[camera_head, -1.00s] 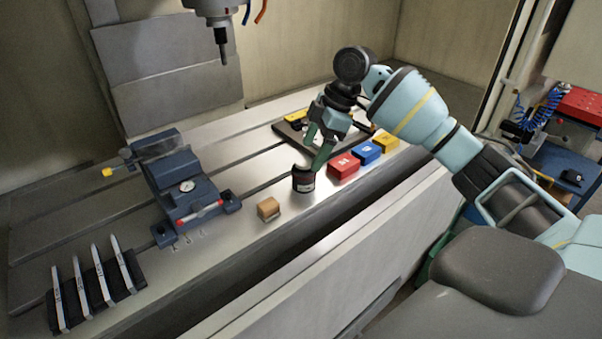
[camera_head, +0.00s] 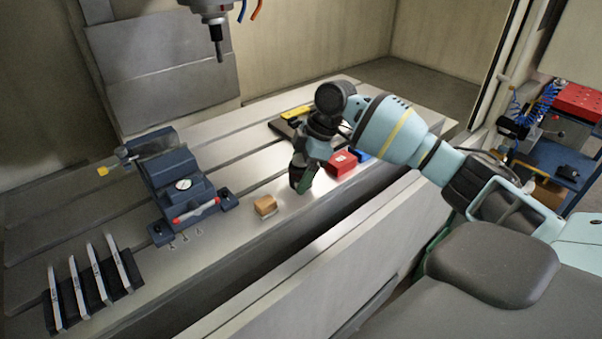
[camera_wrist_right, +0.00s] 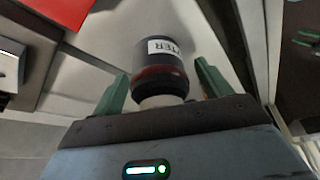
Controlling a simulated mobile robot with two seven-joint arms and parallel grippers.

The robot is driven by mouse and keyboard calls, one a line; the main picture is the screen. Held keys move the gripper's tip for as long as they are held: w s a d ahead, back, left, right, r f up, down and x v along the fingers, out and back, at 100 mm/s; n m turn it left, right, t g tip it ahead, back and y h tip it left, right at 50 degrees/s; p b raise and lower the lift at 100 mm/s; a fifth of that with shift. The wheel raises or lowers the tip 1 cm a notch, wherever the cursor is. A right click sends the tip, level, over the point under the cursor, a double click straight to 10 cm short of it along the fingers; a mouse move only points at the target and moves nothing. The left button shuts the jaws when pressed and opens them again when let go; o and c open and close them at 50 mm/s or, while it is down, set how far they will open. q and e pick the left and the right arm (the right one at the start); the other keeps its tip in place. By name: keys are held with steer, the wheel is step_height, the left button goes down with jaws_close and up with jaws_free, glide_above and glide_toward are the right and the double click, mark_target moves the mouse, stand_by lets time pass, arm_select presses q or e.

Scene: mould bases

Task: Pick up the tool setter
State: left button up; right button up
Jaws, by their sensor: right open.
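The tool setter (camera_wrist_right: 158,68) is a dark cylinder with a white label ending in "TTER" and a reddish band, seen in the right wrist view. It stands between the two green fingers of my right gripper (camera_wrist_right: 160,85). The fingers are open, one on each side, with a gap visible beside it. In the head view my right gripper (camera_head: 301,180) reaches down at the table's front part and mostly hides the tool setter. My left gripper is not in view.
A red box (camera_head: 341,163) and a blue box (camera_head: 363,154) lie just right of the gripper. A small wooden block (camera_head: 265,205) lies to its left. A blue vise (camera_head: 180,185) and a rack of metal strips (camera_head: 95,285) stand farther left. A spindle (camera_head: 216,35) hangs above.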

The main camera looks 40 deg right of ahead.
mark_target(299, 158)
steer(key=c, duration=1.4)
steer(key=shift+r, duration=0.1)
steer(key=shift+c, duration=0.8)
steer(key=shift+r, duration=0.3)
step_height(299, 158, up, 3)
steer(key=shift+r, duration=0.15)
steer(key=s+d+r, duration=0.1)
steer(key=s, duration=1.4)
steer(key=shift+s, duration=0.4)
